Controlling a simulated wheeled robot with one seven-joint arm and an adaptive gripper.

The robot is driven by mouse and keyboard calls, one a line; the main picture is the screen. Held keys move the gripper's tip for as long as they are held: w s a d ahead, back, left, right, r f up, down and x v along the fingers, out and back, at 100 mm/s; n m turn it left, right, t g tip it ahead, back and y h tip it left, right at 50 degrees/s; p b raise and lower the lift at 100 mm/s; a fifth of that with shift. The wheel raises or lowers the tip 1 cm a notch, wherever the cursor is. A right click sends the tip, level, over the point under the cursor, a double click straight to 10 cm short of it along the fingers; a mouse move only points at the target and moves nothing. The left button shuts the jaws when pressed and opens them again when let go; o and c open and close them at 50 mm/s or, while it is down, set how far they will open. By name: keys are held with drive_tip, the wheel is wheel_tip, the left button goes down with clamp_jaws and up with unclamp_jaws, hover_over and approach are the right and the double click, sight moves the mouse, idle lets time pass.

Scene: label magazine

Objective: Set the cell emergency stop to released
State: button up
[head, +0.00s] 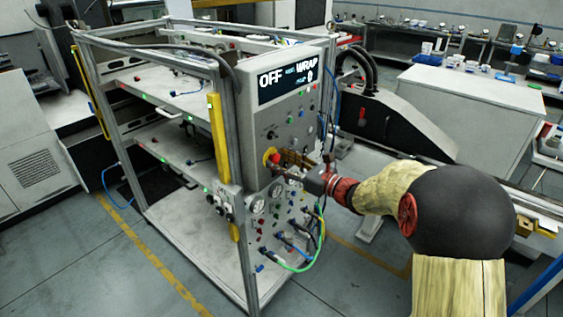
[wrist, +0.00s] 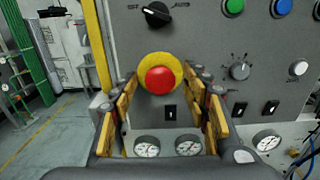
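The emergency stop is a red mushroom button (wrist: 160,81) on a yellow round base (wrist: 158,58), mounted on the grey control panel (wrist: 220,50). It also shows in the head view (head: 274,158) at the panel's lower left. My gripper (wrist: 165,95) is open, with its yellow-padded fingers on either side of and slightly below the button in the wrist view. The fingers appear apart from the button, though the exact depth gap cannot be told. In the head view my gripper (head: 286,170) is close in front of the button. Whether the button is pressed in cannot be told.
A black rotary switch (wrist: 157,14) is above the button, and a small black rocker switch (wrist: 170,111) below it. Gauges (wrist: 188,145) sit lower down. A selector knob (wrist: 240,70) is to the right. The display (head: 288,78) reads OFF and WRAP. Hoses (head: 300,262) hang below the panel.

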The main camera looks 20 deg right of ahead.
drive_tip(key=shift+c, duration=1.2)
clamp_jaws()
